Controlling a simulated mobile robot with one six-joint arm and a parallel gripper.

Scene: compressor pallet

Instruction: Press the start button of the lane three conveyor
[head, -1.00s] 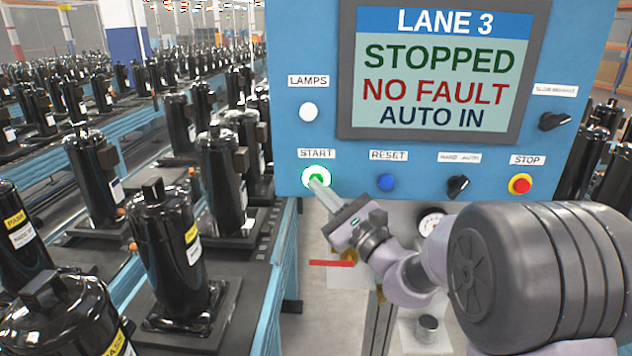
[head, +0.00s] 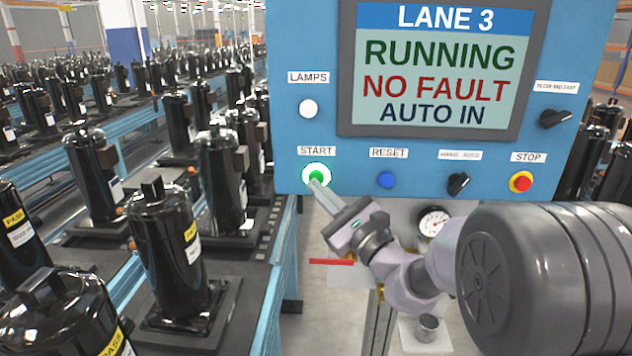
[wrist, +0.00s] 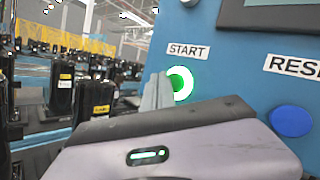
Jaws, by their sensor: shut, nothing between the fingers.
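The round green START button (head: 316,171) with a white ring is at the lower left of the blue control panel (head: 290,120), glowing bright green. In the wrist view the START button (wrist: 180,84) is partly covered by my fingers. My gripper (head: 319,186) is shut and empty, its tip at the lower edge of the button; I cannot tell whether it touches. The gripper also shows in the wrist view (wrist: 157,92). The panel screen (head: 437,68) reads LANE 3, RUNNING, NO FAULT, AUTO IN.
Right of START are the blue RESET button (head: 386,180), a black selector (head: 458,183) and the red STOP button (head: 521,182) in a yellow ring. A white lamp button (head: 308,108) is above. Black compressors (head: 168,250) stand on conveyors (head: 262,300) at left.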

